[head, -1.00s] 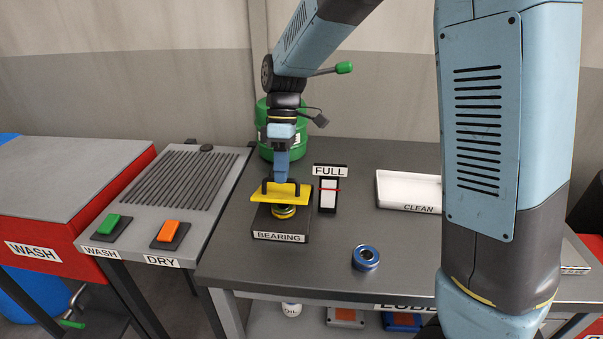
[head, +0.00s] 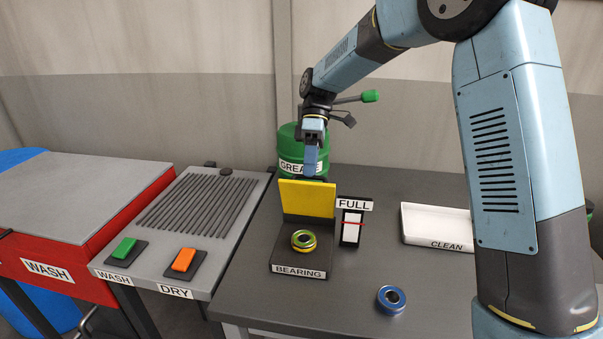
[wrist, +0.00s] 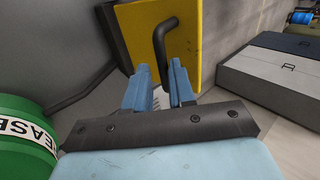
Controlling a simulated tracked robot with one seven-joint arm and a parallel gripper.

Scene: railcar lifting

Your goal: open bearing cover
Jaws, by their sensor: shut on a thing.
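The yellow bearing cover (head: 307,198) stands raised, close to upright, at the back of the dark bearing stand (head: 287,257) labelled BEARING. A bearing with a yellow-green rim (head: 304,241) lies uncovered on the stand. My gripper (head: 312,174) is at the cover's top edge, behind it. In the wrist view, the cover (wrist: 190,35) has a black bar handle (wrist: 160,45), and my gripper's blue fingers (wrist: 162,85) are shut on the handle's lower end. In the head view the handle is mostly hidden behind the cover.
A FULL gauge (head: 351,227) stands right of the stand. A green grease drum (head: 292,150) is behind it. A white CLEAN tray (head: 436,223) and a blue-rimmed bearing (head: 391,300) are to the right. The WASH/DRY panel (head: 190,215) is left. The front table is mostly clear.

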